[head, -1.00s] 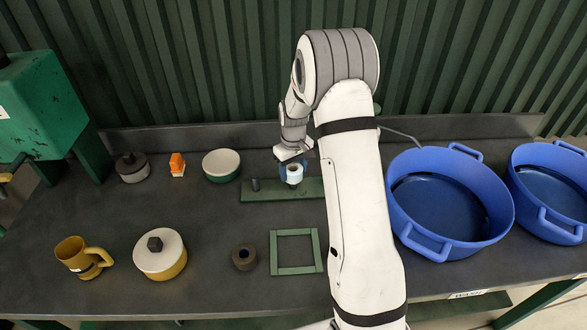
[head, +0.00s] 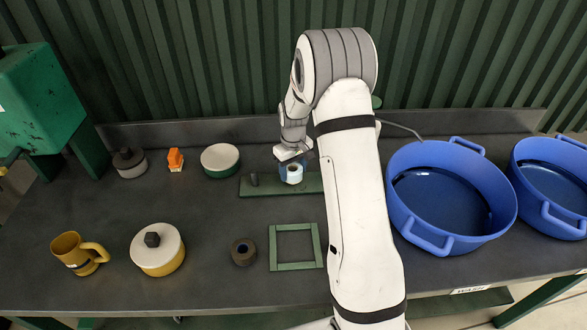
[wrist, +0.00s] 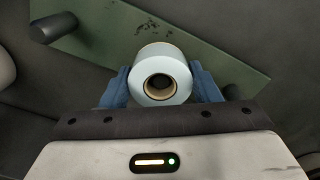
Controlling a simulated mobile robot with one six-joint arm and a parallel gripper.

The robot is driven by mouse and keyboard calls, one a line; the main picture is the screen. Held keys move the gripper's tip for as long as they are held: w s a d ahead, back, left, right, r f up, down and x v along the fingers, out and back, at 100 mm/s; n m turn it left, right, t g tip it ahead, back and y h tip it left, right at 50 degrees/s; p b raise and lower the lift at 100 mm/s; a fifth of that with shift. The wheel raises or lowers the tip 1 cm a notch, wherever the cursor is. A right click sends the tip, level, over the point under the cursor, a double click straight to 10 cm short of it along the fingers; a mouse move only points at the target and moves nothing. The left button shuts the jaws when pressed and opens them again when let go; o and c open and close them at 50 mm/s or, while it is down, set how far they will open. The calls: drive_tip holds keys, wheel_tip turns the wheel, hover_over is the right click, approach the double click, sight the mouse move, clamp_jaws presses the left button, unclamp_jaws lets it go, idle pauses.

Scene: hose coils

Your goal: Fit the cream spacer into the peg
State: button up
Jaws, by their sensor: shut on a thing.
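The cream spacer, a pale, near-white ring (head: 291,175) with a tan lining in its bore, is between the fingers of my gripper (head: 290,170). It also shows in the wrist view (wrist: 160,75), with the blue fingers of my gripper (wrist: 162,88) closed on its two sides. The bore faces the wrist camera and looks dark inside. A short dark peg (head: 253,180) stands on the left part of the green board (head: 270,193); the peg is at the upper left in the wrist view (wrist: 58,25). The spacer is over the board, right of this peg. Whether it touches the board is unclear.
A brown ring (head: 244,252) and a green square frame (head: 271,249) lie in front of the board. A green-and-white bowl (head: 220,160) is left of it. A lidded yellow pot (head: 158,250) and yellow mug (head: 75,254) stand front left. Blue tubs (head: 448,215) are right.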

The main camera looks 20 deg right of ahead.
drive_tip(key=shift+f+b, duration=0.75)
drive_tip(key=shift+f, duration=0.4)
drive_tip(key=o, duration=1.2)
drive_tip(key=shift+c, duration=0.2)
drive_tip(key=shift+r, duration=0.1)
wheel_tip(320, 180, up, 8)
drive_tip(key=shift+f+b, duration=0.1)
drive_tip(key=shift+b, duration=0.2)
